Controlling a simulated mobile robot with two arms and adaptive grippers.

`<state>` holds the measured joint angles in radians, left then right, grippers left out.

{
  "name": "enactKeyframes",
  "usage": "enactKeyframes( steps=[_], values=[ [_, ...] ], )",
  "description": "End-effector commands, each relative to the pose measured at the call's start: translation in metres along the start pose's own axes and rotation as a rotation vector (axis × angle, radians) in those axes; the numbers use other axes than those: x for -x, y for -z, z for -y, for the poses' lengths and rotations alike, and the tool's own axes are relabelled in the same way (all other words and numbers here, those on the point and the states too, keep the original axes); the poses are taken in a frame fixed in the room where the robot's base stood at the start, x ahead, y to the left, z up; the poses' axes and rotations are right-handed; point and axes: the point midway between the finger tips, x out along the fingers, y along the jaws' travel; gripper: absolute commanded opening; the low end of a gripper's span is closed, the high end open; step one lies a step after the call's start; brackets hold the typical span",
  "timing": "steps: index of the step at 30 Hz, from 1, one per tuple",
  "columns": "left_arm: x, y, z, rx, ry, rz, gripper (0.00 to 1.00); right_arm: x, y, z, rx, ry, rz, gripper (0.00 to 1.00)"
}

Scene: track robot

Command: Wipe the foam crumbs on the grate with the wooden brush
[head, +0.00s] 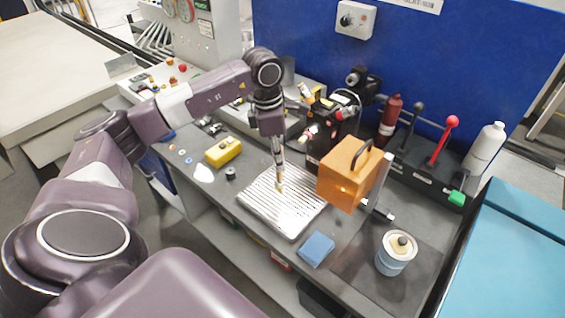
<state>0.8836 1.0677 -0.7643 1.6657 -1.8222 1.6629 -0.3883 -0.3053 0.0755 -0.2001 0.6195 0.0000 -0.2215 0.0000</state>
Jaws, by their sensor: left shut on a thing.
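The grate (262,205) is a silver slatted tray lying on the dark workbench. I cannot tell whether the brush touches the slats. Foam crumbs are too small to make out on the bright grate. My right gripper is out of view.
An orange box (344,178) with a dark handle stands right of the grate. A blue block (317,249) and a can (395,254) are in front. A yellow case (223,151) lies to the left. A lever unit (425,172) and a white bottle (484,148) stand behind.

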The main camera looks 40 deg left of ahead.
Motion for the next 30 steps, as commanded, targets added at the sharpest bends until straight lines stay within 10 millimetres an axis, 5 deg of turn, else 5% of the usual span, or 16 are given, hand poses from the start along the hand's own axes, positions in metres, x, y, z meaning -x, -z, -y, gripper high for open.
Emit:
enactKeyframes(
  steps=[5,12,30],
  values=[
    [0.020,0.002,-0.001,0.003,-0.001,0.001,0.00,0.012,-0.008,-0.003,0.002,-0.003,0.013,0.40],
    [0.038,0.004,-0.002,0.006,-0.001,0.000,0.00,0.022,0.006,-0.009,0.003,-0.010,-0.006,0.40],
    [0.040,0.005,-0.002,0.005,0.000,0.001,0.00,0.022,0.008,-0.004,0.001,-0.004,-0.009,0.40]
  ],
)
